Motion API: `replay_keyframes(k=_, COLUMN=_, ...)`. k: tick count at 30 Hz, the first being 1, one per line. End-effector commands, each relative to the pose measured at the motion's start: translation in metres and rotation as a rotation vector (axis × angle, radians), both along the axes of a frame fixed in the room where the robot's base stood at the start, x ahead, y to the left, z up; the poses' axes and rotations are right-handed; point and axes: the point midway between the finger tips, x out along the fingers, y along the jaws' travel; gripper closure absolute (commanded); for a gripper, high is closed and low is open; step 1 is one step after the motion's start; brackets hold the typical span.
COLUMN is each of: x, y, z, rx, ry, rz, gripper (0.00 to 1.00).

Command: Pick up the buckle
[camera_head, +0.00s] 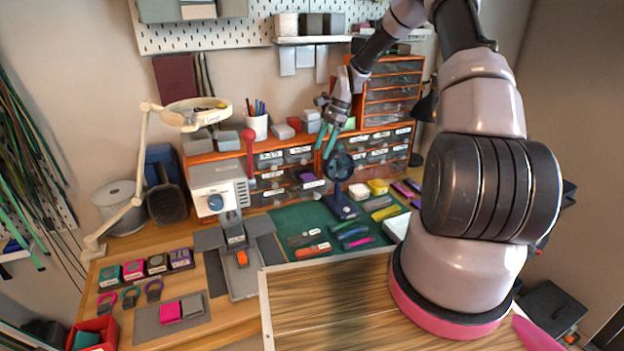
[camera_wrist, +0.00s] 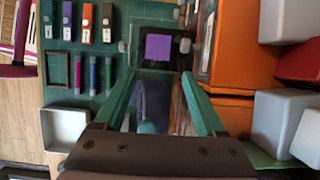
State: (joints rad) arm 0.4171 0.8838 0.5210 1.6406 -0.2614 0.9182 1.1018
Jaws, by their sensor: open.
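My gripper (camera_head: 325,150) is high in front of the drawer cabinet in the head view, with teal fingers pointing down. In the wrist view the fingers (camera_wrist: 158,76) are apart, with nothing gripped between them. A small orange piece (camera_head: 241,258) sits on a grey fixture at centre left. I cannot tell for sure which piece is the buckle.
A dark round device (camera_head: 340,166) on a blue stand rises just below the gripper. Orange drawers (camera_wrist: 230,45) and several boxes (camera_wrist: 285,125) are close on the right of the wrist view. A green mat (camera_head: 290,222) holds small tools; a white tray (camera_wrist: 67,127) is near its edge.

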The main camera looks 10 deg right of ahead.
Motion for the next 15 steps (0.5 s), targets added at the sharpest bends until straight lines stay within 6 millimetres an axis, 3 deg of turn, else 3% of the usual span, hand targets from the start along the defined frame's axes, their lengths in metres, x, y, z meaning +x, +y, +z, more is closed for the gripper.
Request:
replay_keyframes(k=6, x=-0.004, y=0.014, z=-0.032, rx=0.001, ry=0.002, rz=0.004, gripper=0.28)
replay_keyframes(k=15, x=-0.009, y=0.027, z=-0.058, rx=0.002, ry=0.002, rz=0.005, gripper=0.28)
